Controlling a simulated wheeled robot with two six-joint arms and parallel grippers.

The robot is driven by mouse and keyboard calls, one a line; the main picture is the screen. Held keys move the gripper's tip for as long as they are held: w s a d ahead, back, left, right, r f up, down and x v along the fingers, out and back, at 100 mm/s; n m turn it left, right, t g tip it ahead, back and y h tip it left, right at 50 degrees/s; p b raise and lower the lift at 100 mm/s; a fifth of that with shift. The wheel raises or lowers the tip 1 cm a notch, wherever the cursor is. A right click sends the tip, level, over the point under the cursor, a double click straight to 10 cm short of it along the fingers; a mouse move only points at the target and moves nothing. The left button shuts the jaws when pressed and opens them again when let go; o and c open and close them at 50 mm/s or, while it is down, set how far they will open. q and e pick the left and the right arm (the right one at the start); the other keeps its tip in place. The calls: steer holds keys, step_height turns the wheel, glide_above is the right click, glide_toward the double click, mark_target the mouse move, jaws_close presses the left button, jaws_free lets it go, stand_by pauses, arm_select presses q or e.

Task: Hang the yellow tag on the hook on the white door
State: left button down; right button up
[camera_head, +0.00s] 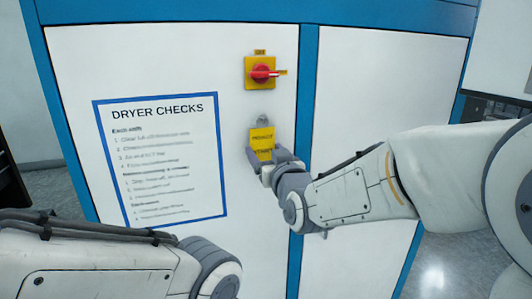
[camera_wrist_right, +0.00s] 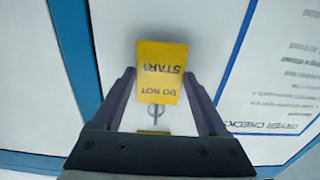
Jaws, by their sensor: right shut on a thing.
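The yellow tag (camera_head: 262,141) is upright in front of the white door (camera_head: 225,75). My right gripper (camera_head: 265,156) is shut on it, one finger at each side edge. In the right wrist view the tag (camera_wrist_right: 160,72) appears upside down between the fingers (camera_wrist_right: 164,85), its black lettering reading DO NOT START. A grey metal hook (camera_head: 263,121) shows just above the tag in the head view, and also past its edge in the wrist view (camera_wrist_right: 157,115). I cannot tell whether the tag is on the hook. My left gripper is out of view.
A yellow plate with a red rotary switch (camera_head: 262,72) is above the hook. A blue-framed DRYER CHECKS sign (camera_head: 160,155) is on the door to the left. A blue frame strip (camera_head: 307,90) runs down just right of the tag. My left forearm is low at the left.

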steer(key=o, duration=1.2)
steer(key=shift+o, duration=0.2)
steer(key=b+v, duration=0.2)
steer(key=v, duration=0.8)
steer(key=d+f+m+g+h, duration=0.1)
steer(key=d+f+g+h, duration=0.4)
steer(key=f, duration=1.2)
steer(key=s+d+f+m+g, duration=0.3)
steer(key=s+d+f+g, duration=0.6)
steer(key=s+d+f, duration=0.2)
steer(key=s+a+r+n+g+p, duration=0.3)
steer(key=s+a+r+n+p, duration=0.3)
steer(key=s+a+r, duration=0.5)
steer(key=s+a+n, duration=0.1)
steer(key=s+a, duration=0.1)
steer(key=s, duration=0.1)
steer(key=shift+a+r+n+p, duration=0.3)
steer(key=shift+a+n+p, duration=0.05)
steer(key=shift+n, duration=0.05)
steer(key=shift+w, duration=0.1)
